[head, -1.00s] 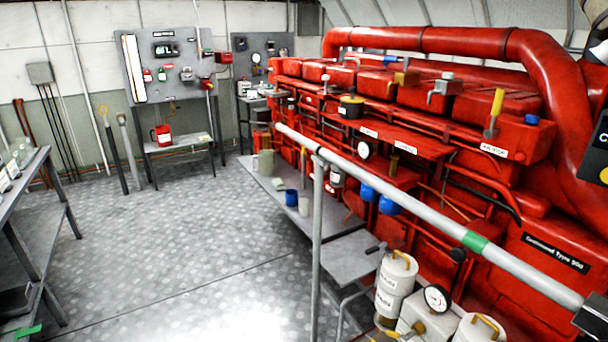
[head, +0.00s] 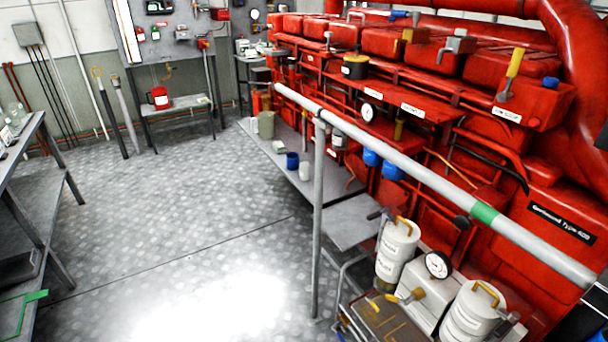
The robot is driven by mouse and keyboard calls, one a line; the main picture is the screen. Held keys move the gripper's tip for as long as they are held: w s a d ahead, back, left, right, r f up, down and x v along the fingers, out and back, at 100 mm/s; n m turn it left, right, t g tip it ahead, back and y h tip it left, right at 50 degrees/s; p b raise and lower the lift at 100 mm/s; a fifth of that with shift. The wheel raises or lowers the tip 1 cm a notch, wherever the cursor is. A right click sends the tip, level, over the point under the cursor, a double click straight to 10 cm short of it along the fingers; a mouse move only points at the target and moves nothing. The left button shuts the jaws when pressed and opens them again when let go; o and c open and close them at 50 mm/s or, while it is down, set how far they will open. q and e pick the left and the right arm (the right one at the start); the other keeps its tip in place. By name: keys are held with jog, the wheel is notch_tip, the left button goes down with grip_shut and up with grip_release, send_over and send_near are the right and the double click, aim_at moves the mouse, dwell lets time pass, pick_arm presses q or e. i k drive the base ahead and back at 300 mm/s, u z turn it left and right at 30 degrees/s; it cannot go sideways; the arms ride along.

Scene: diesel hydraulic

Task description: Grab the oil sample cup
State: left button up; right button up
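No label marks an oil sample cup, so I cannot tell for certain which vessel it is. A small white cup (head: 305,171) and a blue cup (head: 292,160) stand side by side on the low grey bench (head: 330,195) along the red engine. A larger grey-beige container (head: 266,124) stands farther back on the same bench. Neither of my grippers shows in the head view, and nothing is seen being held.
A grey pipe rail (head: 405,172) with an upright post runs in front of the engine (head: 470,110). White canisters (head: 397,250) and a gauge unit (head: 437,265) stand at lower right. A metal table (head: 25,190) is at left. The floor between is clear.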

aim_at(305, 172)
jog(key=z, duration=0.05)
jog(key=k, duration=0.5)
jog(key=u, duration=0.55)
jog(key=i, duration=1.2)
jog(key=z, duration=0.35)
jog(key=i, duration=0.8)
jog(key=z, duration=0.8)
